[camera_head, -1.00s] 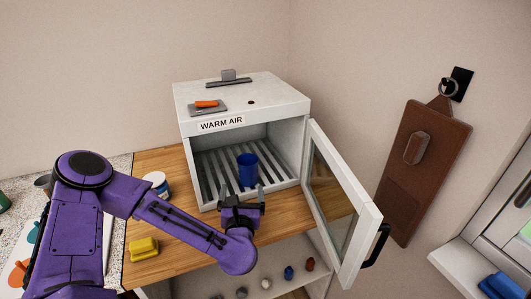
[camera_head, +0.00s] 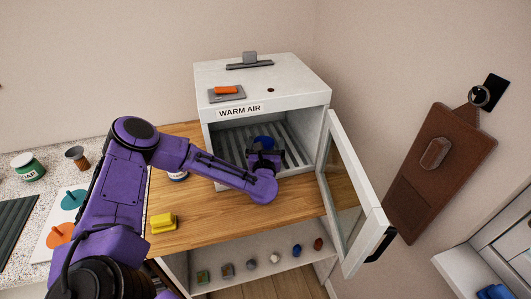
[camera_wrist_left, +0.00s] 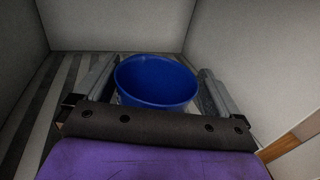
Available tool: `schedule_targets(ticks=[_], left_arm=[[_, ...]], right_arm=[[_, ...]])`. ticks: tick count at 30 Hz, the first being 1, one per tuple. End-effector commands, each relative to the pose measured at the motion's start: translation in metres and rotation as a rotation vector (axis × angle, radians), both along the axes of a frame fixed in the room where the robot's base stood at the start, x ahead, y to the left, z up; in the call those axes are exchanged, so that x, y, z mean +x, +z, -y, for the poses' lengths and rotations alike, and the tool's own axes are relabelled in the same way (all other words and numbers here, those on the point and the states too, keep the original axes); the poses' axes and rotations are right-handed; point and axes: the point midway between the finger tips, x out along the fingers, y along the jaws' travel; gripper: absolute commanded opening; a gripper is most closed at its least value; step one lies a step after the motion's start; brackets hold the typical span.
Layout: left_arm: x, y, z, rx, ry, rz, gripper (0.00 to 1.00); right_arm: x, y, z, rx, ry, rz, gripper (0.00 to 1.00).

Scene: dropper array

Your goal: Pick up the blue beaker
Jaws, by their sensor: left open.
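The blue beaker (camera_head: 264,142) stands on the slatted floor inside the white "WARM AIR" cabinet (camera_head: 300,97); only its upper part shows in the head view, behind my gripper. My left gripper (camera_head: 266,156) reaches in through the cabinet's open front. In the left wrist view the beaker (camera_wrist_left: 156,82) is upright, with its round rim and empty-looking inside visible. The open fingers of my left gripper (camera_wrist_left: 152,88) lie on either side of it. Whether a finger touches the beaker I cannot tell. My right gripper is not in view.
The cabinet's glass door (camera_head: 350,195) stands open to the right. A yellow block (camera_head: 163,222) sits on the wooden counter (camera_head: 230,228), and a jar (camera_head: 178,176) is partly hidden behind my arm. A shelf below (camera_head: 240,278) holds several small items.

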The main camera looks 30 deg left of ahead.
Motion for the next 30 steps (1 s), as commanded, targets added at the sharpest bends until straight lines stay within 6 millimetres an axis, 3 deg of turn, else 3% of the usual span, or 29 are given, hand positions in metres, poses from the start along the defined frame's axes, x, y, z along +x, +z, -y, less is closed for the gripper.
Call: schedule_targets(ticks=[3, 8, 9, 17, 22, 25, 30], left_arm=[[0.0, 0.0, 0.0, 0.0, 0.0, 0.0, 0.93], [-0.001, 0.0, 0.0, 0.001, 0.001, -0.001, 0.41], [-0.001, 0.0, 0.0, 0.001, 0.001, -0.001, 0.38], [-0.001, -0.001, 0.0, 0.001, 0.001, -0.002, 0.37], [-0.001, 0.01, -0.001, -0.001, 0.002, 0.002, 0.37], [-0.002, 0.029, 0.0, -0.002, 0.001, 0.007, 0.37], [-0.035, 0.076, 0.023, -0.004, -0.002, 0.008, 0.37]], right_arm=[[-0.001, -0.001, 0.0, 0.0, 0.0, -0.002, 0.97], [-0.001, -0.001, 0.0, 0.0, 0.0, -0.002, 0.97], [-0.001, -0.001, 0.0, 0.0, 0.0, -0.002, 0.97], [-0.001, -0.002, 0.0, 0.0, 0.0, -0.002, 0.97], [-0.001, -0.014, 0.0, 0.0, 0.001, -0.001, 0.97], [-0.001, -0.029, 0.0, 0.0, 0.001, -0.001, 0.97], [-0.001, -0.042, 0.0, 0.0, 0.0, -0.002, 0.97]])
